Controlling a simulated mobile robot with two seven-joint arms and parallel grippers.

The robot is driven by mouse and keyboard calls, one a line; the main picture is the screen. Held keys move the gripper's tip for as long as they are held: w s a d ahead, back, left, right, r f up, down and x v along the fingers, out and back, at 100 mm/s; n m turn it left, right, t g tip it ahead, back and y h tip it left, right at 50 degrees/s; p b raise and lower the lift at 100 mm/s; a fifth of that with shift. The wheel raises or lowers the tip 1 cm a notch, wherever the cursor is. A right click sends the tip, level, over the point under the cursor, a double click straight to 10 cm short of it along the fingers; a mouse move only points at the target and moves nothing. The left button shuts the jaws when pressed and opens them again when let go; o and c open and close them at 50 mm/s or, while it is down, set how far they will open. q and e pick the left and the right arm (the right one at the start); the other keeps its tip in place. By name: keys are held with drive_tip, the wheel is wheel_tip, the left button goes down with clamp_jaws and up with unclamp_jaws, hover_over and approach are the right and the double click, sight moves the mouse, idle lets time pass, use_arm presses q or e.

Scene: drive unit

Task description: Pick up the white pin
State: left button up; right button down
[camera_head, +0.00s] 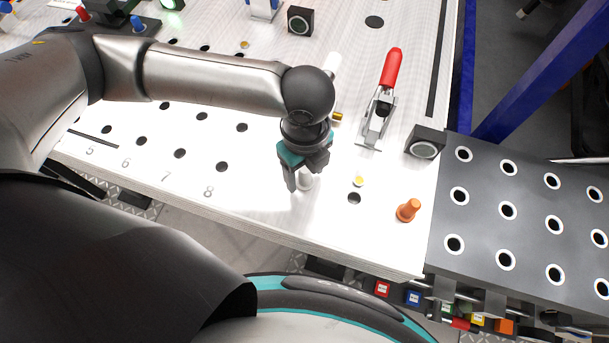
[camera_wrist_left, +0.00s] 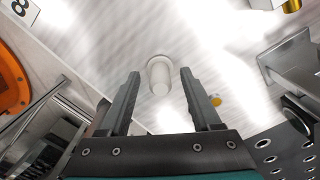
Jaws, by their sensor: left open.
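The white pin (camera_wrist_left: 159,76) stands on the white board and shows between the two fingers of my left gripper (camera_wrist_left: 157,92) in the left wrist view. The fingers are open, with a gap on each side of the pin. In the head view the left gripper (camera_head: 305,180) points down over the board near its front edge. The pin (camera_head: 307,182) is partly hidden there behind the fingers. My right gripper is in neither view.
An orange pin (camera_head: 408,210) stands at the board's right front corner. A red-handled toggle clamp (camera_head: 383,95) and a black block (camera_head: 424,143) stand behind it. A dark plate with ringed holes (camera_head: 510,210) lies to the right. Numbered holes run along the board's left front.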

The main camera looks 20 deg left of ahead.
use_arm(q)
drive_tip(key=shift+f, duration=0.2)
clamp_jaws()
idle(0.4)
